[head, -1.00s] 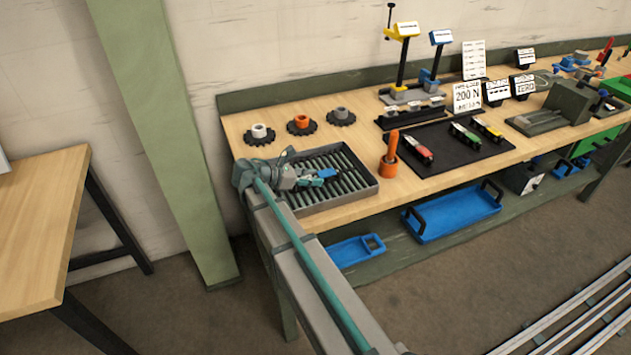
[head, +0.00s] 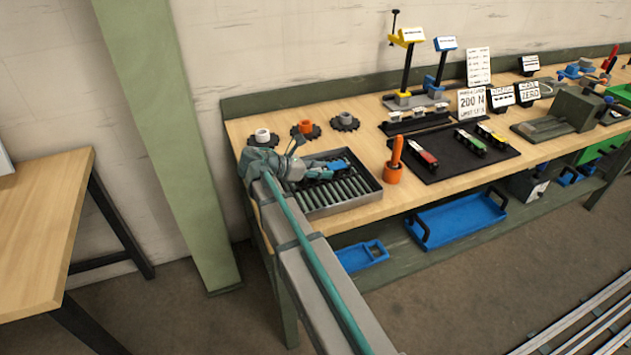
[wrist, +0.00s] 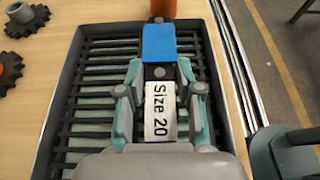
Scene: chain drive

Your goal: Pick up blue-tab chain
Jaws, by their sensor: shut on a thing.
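The blue-tab chain shows as a blue tab (wrist: 159,43) with a white "Size 20" label behind it in the wrist view. Its blue tab also shows in the head view (head: 340,165). My gripper (wrist: 160,88) is shut on the chain, one finger on each side of the labelled part. In the head view my gripper (head: 318,171) is over the back part of the slatted grey tray (head: 345,205). The tab points toward the tray's far edge. The clearance above the slats is hard to tell, and the chain's links are mostly hidden.
An orange upright tool (head: 394,160) stands just right of the tray. Several dark sprockets (head: 304,131) lie behind it. A black mat (head: 450,160) with red, green and yellow pieces lies farther right. Bare wood is free between tray and stands.

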